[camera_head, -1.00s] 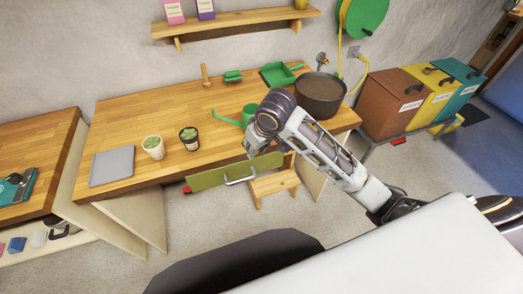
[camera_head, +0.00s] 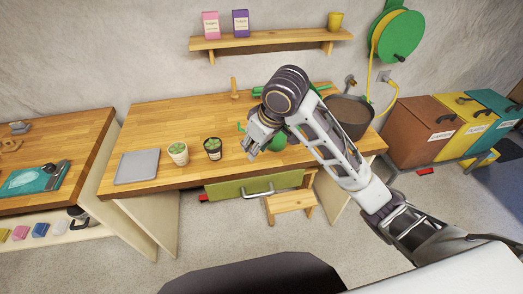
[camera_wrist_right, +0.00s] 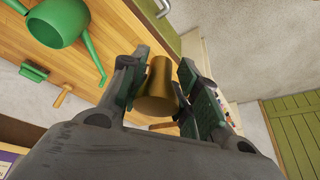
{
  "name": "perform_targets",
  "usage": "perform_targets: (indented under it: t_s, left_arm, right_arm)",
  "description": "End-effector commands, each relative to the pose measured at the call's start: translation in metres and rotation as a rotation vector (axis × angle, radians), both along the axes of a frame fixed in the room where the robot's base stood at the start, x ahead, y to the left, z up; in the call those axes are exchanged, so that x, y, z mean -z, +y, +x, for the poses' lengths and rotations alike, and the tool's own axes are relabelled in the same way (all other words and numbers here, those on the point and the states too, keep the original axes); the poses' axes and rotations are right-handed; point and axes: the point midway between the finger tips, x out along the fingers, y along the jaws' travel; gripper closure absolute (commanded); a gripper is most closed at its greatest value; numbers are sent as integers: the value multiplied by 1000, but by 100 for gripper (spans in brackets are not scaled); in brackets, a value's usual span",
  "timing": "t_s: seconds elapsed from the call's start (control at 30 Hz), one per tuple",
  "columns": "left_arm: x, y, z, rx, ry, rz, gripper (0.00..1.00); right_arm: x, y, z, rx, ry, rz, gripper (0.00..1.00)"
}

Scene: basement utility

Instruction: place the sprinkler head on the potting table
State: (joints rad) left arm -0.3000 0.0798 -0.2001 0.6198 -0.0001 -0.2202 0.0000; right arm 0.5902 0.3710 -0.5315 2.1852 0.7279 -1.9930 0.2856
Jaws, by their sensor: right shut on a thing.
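My right gripper (camera_head: 252,152) is above the front middle part of the wooden potting table (camera_head: 140,116) in the head view. In the right wrist view its fingers (camera_wrist_right: 160,95) are shut on a brass-coloured, cup-like cylinder (camera_wrist_right: 158,82), which looks like the sprinkler head. The piece is held clear of the tabletop, as far as I can tell. In the head view I cannot make it out. My left gripper is not in view.
On the table are a grey tray (camera_head: 137,166), a white pot (camera_head: 178,153), a black pot (camera_head: 213,148) and a dark bowl of soil (camera_head: 351,115). A green watering can (camera_wrist_right: 58,22) stands behind my gripper. An olive drawer (camera_head: 228,189) is under the front edge.

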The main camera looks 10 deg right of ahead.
Motion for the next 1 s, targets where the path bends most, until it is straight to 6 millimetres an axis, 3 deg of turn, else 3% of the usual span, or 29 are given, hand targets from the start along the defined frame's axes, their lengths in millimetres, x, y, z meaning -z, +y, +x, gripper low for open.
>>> perform_targets:
  t_s: [0.4, 1.0]
  left_arm:
    - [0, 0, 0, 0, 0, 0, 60]
    - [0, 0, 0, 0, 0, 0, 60]
  right_arm:
    - [-19, 13, -1, -61, 1, -1, 85]
    - [-15, 16, 2, -86, 2, -1, 85]
